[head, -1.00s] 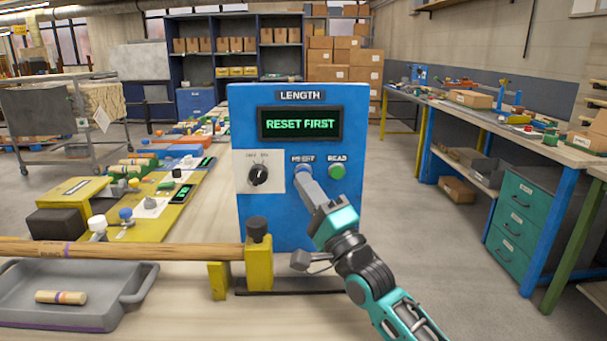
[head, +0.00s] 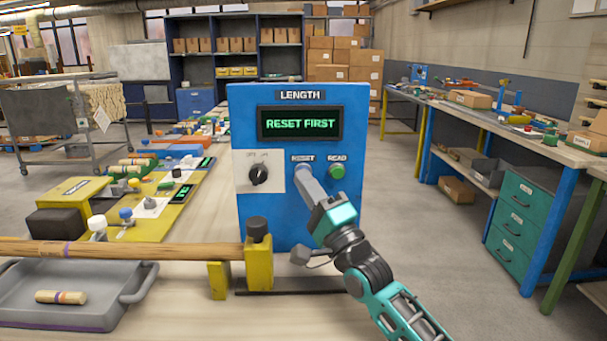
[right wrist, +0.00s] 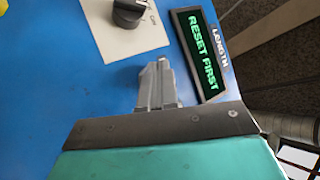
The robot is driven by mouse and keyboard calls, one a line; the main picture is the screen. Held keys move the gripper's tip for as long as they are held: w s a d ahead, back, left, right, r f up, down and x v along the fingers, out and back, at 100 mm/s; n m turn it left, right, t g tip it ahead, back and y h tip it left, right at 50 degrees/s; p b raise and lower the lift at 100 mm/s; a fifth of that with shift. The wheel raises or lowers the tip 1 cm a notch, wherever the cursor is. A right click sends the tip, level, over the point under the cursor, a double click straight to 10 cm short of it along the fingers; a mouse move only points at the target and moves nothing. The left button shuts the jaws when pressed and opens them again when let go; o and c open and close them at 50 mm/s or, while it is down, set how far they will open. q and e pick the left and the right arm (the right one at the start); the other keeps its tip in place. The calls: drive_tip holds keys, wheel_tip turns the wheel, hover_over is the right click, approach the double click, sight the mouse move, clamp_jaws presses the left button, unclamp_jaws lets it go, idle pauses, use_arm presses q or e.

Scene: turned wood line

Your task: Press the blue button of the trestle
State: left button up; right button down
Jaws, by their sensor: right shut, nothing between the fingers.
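The blue box of the trestle (head: 350,210) stands in front of me with its display (head: 299,123) reading RESET FIRST. The blue button (head: 301,168) under the RESET label is mostly hidden behind the fingertips of my right gripper (head: 305,176). The gripper is shut and empty, its tips at or just in front of the button; I cannot tell whether they touch. In the right wrist view the shut fingers (right wrist: 159,78) point at the blue panel, beside the display (right wrist: 202,52), and the button is hidden. My left gripper is not in view.
A green READ button (head: 337,171) sits just right of RESET, and a black knob (head: 259,175) on a white plate to the left. A wooden rod (head: 130,249) lies across the yellow support (head: 258,272). A grey tray (head: 85,316) is at the lower left.

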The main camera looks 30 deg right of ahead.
drive_tip(key=shift+w+d, duration=0.1)
idle(0.5)
drive_tip(key=shift+s+a+p, duration=0.4)
drive_tip(key=shift+s+p, duration=0.05)
drive_tip(key=shift+s, duration=0.2)
drive_tip(key=s+a, duration=0.1)
drive_tip(key=s+p, duration=0.1)
drive_tip(key=s, duration=0.1)
drive_tip(key=s+a+p, duration=0.1)
drive_tip(key=shift+s+a, duration=0.15)
drive_tip(key=shift+a, duration=0.15)
drive_tip(key=shift+s, duration=0.1)
idle(0.7)
